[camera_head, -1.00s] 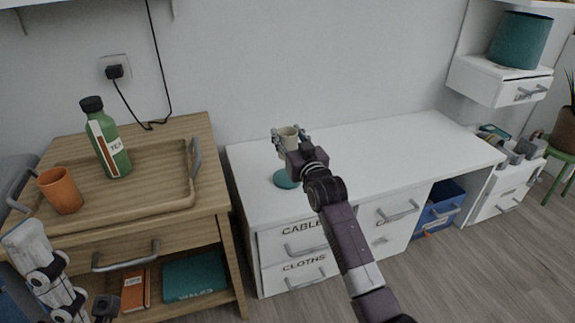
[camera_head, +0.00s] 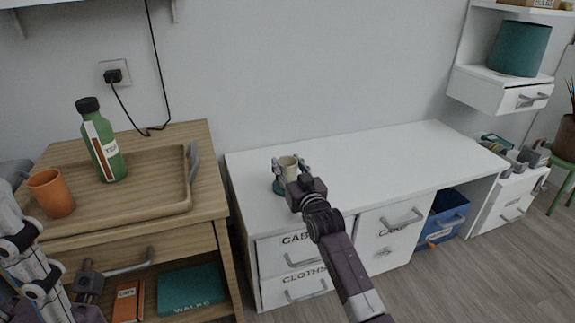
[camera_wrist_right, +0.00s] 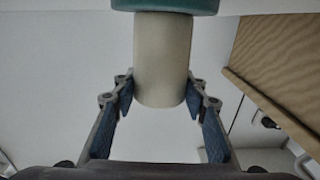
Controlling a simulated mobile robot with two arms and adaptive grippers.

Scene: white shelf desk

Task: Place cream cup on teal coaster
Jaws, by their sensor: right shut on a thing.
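The cream cup (camera_head: 288,166) is upright in my right gripper (camera_head: 291,172), over the left part of the white desk. The right wrist view shows the cup (camera_wrist_right: 162,60) between the two blue-padded fingers (camera_wrist_right: 162,98), which are shut on it. The teal coaster (camera_head: 277,188) shows beside and below the cup, partly hidden by cup and gripper. In the right wrist view the coaster (camera_wrist_right: 165,5) adjoins the cup's end at the top edge. I cannot tell whether they touch. My left gripper (camera_head: 88,282) is low at the left, before the wooden cabinet; its fingers are unclear.
The white desk (camera_head: 400,155) is clear to the right of the cup. The wooden cabinet (camera_head: 215,170) at left bears a tray (camera_head: 150,218) with a green bottle (camera_head: 104,145) and orange cup (camera_head: 52,193). A blue bin (camera_head: 445,212) sits under the desk.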

